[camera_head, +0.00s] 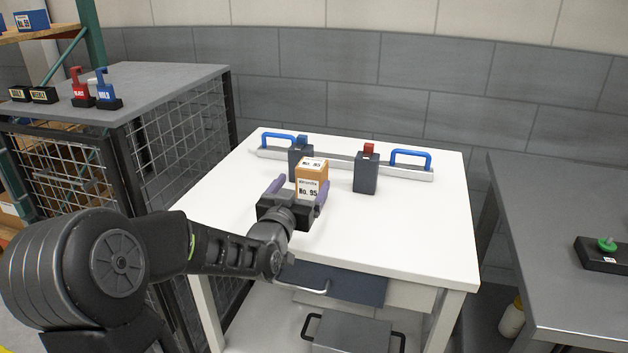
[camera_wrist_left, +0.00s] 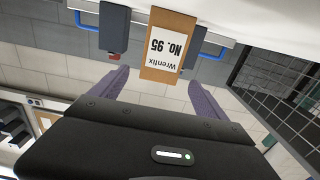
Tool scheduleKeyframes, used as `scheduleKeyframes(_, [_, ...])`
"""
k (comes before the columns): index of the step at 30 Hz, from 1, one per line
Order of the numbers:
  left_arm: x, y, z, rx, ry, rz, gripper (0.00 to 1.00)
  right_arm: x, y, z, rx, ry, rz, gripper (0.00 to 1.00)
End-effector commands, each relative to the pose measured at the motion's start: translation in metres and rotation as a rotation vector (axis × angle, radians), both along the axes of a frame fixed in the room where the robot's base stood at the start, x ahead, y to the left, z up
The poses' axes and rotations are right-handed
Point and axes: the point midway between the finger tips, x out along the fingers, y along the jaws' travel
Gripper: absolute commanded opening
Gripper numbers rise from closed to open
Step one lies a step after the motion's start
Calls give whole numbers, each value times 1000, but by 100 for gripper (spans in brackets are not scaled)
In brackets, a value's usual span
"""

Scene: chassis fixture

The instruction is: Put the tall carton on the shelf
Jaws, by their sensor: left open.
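The tall carton (camera_head: 311,171) is orange-brown with a white "Wrenfix No. 95" label and stands upright on the white table (camera_head: 420,235). My left gripper (camera_head: 299,190) is open in front of it, its purple fingers pointing at the carton. In the left wrist view the carton (camera_wrist_left: 169,48) shows upside down, between the two spread fingers (camera_wrist_left: 160,80) with a gap on each side. I cannot tell how far the fingertips reach along its sides. A wooden shelf (camera_head: 62,29) on a green frame is at the upper left. My right gripper is out of view.
Two dark blocks stand near the carton, one (camera_head: 366,173) to its right and one (camera_head: 301,160) close behind left. A long bar (camera_head: 340,160) with blue handles lies behind. A grey-topped mesh cage (camera_head: 165,82) stands left, a grey bench (camera_head: 560,200) right. The table's right front is clear.

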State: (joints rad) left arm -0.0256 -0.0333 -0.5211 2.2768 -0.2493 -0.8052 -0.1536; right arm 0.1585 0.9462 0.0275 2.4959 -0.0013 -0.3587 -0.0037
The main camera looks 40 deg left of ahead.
Motion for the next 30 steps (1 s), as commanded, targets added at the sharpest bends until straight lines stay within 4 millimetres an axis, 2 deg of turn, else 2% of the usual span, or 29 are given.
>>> scheduleKeyframes(5, [4,1,0,1,1,0,85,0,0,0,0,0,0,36])
scheduleKeyframes(12, [24,8,0,1,0,-1,85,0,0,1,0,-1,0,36])
scheduleKeyframes(23, [29,10,1,1,0,-1,85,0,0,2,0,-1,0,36])
scheduleKeyframes(30, [60,20,4,3,3,-1,85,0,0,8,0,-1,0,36])
